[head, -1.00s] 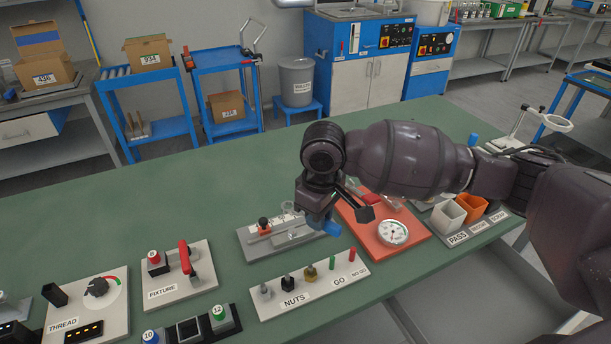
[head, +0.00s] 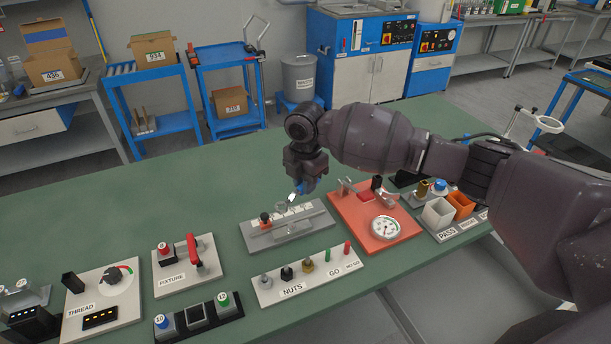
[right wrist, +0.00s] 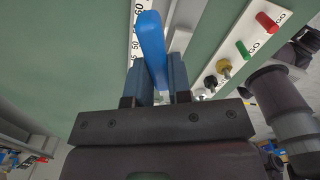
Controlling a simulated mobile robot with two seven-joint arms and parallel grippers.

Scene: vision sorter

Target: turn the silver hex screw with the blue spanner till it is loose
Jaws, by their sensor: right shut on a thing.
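The blue spanner is in my right gripper (head: 305,180); its blue handle (right wrist: 152,45) stands out between the two fingers in the right wrist view. In the head view only a small blue part (head: 308,185) shows under the gripper, with a pale metal piece beside it that may be its jaw. The gripper hangs above the back edge of the grey ruled plate, apart from the rack. A silver screw-like piece (head: 265,281) stands upright at the left end of the white NUTS rack; I cannot tell its hex shape for sure. My left gripper is out of view.
The white rack (head: 318,289) also holds black, brass, green and red pieces. The grey ruled plate (head: 318,219) lies behind it. An orange base with a dial (head: 385,227) is right of it, the FIXTURE board (head: 188,283) left. The green table (head: 150,200) is clear at back left.

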